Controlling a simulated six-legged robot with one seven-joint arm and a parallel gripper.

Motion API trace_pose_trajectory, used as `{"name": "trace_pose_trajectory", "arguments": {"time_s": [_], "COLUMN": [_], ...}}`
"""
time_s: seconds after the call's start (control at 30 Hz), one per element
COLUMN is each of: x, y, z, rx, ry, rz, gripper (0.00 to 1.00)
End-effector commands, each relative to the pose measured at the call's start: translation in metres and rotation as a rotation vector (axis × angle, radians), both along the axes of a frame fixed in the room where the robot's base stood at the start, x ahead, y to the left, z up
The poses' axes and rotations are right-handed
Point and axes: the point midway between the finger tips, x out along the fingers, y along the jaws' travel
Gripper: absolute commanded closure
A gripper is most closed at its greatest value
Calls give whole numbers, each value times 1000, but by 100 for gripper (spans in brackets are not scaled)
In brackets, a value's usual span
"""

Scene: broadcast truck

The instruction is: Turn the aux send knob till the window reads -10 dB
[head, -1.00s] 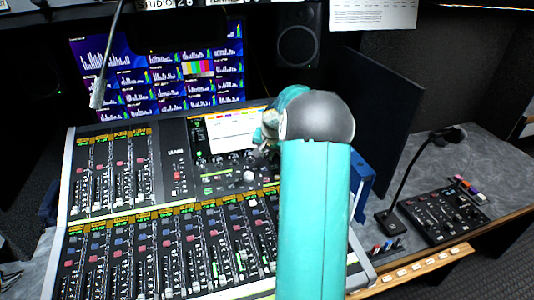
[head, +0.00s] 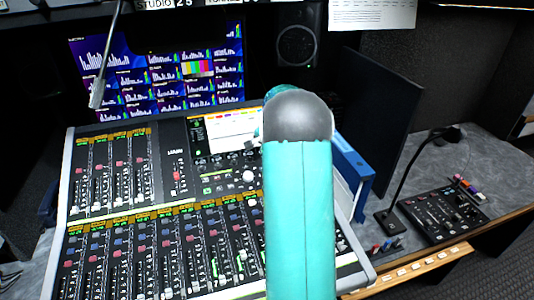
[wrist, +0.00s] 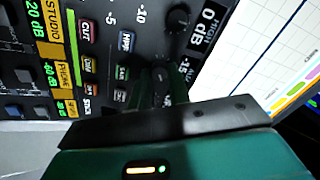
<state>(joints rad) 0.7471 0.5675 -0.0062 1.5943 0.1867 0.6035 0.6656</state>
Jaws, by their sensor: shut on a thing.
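In the wrist view my gripper (wrist: 160,88) is down on the console face, its dark fingers around a small dark knob (wrist: 160,76). The label beside it appears to read AUX, so I take it as the aux send knob. The gripper body covers the area below it, and I cannot read a dB window for this knob. A window (wrist: 207,25) marked HIGH reads 0 dB, near another black knob (wrist: 179,18). In the head view my arm hides the gripper and the knob.
The mixing console (head: 150,208) has several faders and a bright screen (head: 228,130). Buttons marked CUT (wrist: 87,30) and others lie left of the gripper in the wrist view. A blue folder-like object (head: 352,165), a gooseneck microphone (head: 410,185) and a small control panel (head: 441,215) are to the right.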

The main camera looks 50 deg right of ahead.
Motion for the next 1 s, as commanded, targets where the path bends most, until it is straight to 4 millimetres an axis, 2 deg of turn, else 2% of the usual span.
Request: {"name": "trace_pose_trajectory", "arguments": {"time_s": [0.17, 0.2, 0.3, 0.67, 0.87, 1.0], "x": [0, 0, 0, -1, -11, -21], "y": [0, 0, 0, 1, 6, 11], "z": [1, 1, 1, 5, 32, 62], "rx": [0, 0, -1, -2, -4, -4], "ry": [-1, -1, -1, -1, -3, -4], "rz": [1, 1, 2, 2, 1, 2], "gripper": [100, 80, 60, 60, 60, 60]}}
